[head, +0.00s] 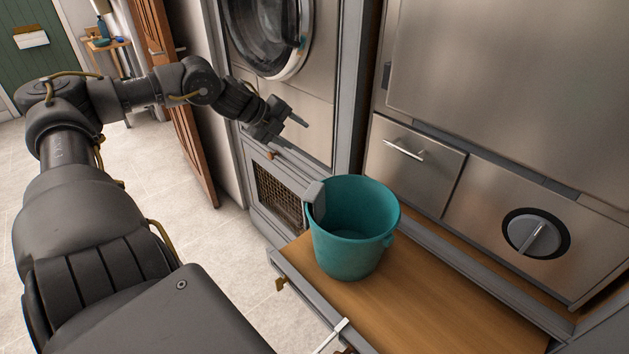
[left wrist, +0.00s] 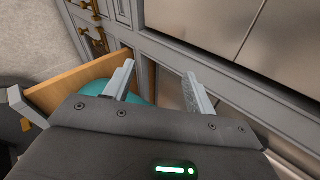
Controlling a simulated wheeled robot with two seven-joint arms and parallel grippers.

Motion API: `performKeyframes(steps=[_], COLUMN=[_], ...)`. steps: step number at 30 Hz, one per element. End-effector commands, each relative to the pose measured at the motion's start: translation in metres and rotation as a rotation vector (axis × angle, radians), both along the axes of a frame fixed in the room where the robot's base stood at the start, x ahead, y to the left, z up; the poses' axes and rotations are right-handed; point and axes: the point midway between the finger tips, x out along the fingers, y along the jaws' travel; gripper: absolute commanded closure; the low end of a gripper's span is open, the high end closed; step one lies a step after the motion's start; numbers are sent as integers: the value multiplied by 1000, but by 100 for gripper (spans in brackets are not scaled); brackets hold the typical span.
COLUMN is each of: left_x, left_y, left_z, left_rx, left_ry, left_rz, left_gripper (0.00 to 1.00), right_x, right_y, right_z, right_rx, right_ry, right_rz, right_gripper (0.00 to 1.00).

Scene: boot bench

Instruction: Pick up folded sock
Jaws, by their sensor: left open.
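No folded sock can be made out in either view. My left gripper (head: 285,118) is open and empty, in front of the lower panel of the round-door appliance. Its two fingers stand apart in the left wrist view (left wrist: 160,88). A teal bucket (head: 350,250) stands upright on the wooden surface, to the right of and nearer than the left gripper. The part of its inside that shows looks empty. Something teal (left wrist: 92,88) shows partly behind the left finger in the left wrist view. My right gripper is not in view.
The wooden surface (head: 430,305) is bare right of the bucket. A grey block (head: 315,195) is at the bucket's left rim. A steel front with a bar handle (head: 405,150) and a round dial (head: 536,234) stands behind. An open brown door (head: 180,105) stands at left.

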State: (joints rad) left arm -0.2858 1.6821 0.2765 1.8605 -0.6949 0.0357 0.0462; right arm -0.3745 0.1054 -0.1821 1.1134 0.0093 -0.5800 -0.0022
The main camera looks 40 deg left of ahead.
Motion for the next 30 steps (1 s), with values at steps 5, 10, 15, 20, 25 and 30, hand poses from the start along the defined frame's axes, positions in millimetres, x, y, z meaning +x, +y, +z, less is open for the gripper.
performKeyframes(steps=[5, 10, 15, 20, 25, 30], left_x=[-37, -80, -103, -108, -102, -91], left_y=[-100, -143, -155, -157, -156, -154], left_z=[21, 16, 11, 11, -4, -28], left_rx=[354, 609, 741, 768, 764, 764], left_ry=[122, 240, 308, 323, 326, 324], left_rz=[-356, -554, -640, -658, -659, -659], left_gripper=[45, 45, 45, 45, 45, 45], right_x=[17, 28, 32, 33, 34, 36], right_y=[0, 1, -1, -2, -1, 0], right_z=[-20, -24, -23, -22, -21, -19], right_rx=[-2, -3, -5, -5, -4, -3], right_ry=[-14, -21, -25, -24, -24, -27], right_rz=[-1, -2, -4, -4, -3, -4], right_gripper=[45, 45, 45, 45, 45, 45])
